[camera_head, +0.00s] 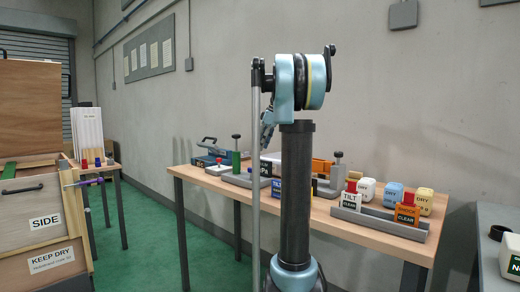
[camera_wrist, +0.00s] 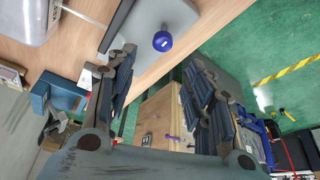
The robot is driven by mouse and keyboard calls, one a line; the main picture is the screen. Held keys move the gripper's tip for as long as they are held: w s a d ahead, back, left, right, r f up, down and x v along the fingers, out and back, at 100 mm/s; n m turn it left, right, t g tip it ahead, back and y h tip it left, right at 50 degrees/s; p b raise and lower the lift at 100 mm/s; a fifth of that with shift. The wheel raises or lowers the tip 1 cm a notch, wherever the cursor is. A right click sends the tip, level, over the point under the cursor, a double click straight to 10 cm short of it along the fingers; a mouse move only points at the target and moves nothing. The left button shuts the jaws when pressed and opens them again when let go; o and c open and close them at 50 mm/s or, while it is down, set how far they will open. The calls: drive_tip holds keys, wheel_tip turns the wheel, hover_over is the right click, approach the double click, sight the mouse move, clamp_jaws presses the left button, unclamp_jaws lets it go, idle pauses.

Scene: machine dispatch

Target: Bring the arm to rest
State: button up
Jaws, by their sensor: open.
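My arm (camera_head: 296,190) stands upright in the middle of the head view, its dark column rising to a pale blue joint at the top. My gripper (camera_wrist: 163,62) shows in the wrist view with its two dark padded fingers spread wide apart. Nothing is held between them. The gap looks onto a wooden table edge, green floor and a wooden crate below. In the head view the gripper cannot be made out clearly, as my arm covers that area.
A wooden table (camera_head: 340,212) stands behind my arm, carrying clamps, a grey rack (camera_head: 380,222) and several labelled blocks. A wooden crate (camera_head: 35,215) is at left. Green floor (camera_head: 150,235) lies open between crate and table.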

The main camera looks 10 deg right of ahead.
drive_tip(key=s+a+f+m+h, duration=0.1)
drive_tip(key=s+a+f+m, duration=0.1)
drive_tip(key=s+f, duration=0.45)
drive_tip(key=s+a+f+m, duration=0.1)
drive_tip(key=s+f+m, duration=0.15)
drive_tip(key=s, duration=0.65)
drive_tip(key=s+a+f+m+h, duration=0.1)
drive_tip(key=s+a+f+m, duration=0.1)
drive_tip(key=s+f, duration=0.45)
drive_tip(key=s+f+m+h, duration=0.1)
drive_tip(key=s+f+m, duration=0.4)
drive_tip(key=s+f, duration=1.4)
drive_tip(key=shift+s+d+f+h, duration=0.15)
drive_tip(key=shift+s+f+h, duration=0.1)
drive_tip(key=shift+s+h, duration=0.2)
drive_tip(key=shift+w+f, duration=0.2)
drive_tip(key=shift+w, duration=0.15)
